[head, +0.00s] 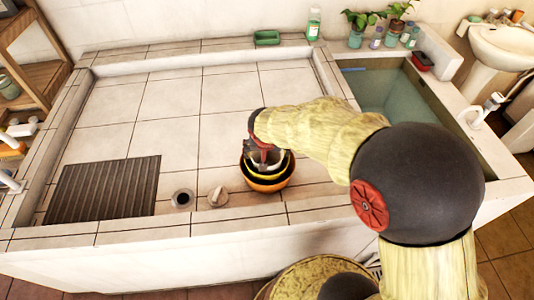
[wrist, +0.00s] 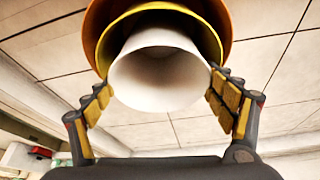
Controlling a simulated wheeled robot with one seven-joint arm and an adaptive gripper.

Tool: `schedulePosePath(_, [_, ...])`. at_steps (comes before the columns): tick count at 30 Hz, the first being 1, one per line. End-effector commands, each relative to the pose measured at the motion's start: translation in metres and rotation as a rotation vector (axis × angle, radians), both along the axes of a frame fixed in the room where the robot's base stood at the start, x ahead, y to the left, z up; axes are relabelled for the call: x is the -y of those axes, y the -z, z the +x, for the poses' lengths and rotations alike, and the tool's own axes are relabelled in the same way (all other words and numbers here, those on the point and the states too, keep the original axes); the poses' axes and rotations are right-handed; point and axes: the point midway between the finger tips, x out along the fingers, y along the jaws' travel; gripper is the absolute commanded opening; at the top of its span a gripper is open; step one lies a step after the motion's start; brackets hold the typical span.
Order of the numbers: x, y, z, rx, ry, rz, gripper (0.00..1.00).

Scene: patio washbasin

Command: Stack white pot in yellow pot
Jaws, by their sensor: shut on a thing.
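The white pot (wrist: 157,75) is between the two pads of my gripper (wrist: 160,92), which press on its sides in the wrist view. Its lower end goes into the mouth of the yellow pot (wrist: 205,35). The yellow pot sits inside a larger orange pot (wrist: 224,22). In the head view, the orange pot (head: 268,188) stands on the tiled counter, with the yellow pot's rim (head: 257,177) and part of the white pot (head: 284,160) above it. My gripper (head: 266,162) reaches down from above and partly covers them. Whether the white pot rests on the yellow pot's bottom is hidden.
A round drain hole (head: 182,199) and a small beige object (head: 217,197) lie left of the pots. A dark ribbed mat (head: 105,187) is farther left. A water-filled basin (head: 400,100) is at right. The counter behind the pots is clear.

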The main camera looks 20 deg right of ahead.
Motion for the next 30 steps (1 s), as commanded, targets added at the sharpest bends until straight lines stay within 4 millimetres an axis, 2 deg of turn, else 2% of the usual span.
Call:
schedulePosePath(11, [0.0001, 0.0076, -0.0001, 0.000, 0.000, 0.000, 0.54])
schedulePosePath(12, [0.0001, 0.0063, -0.0001, -0.001, 0.000, 0.000, 0.86])
schedulePosePath(20, [0.0000, 0.0056, -0.0002, 0.000, 0.000, 0.000, 1.00])
schedulePosePath(30, [0.0000, 0.0049, -0.0002, 0.000, 0.000, 0.000, 1.00])
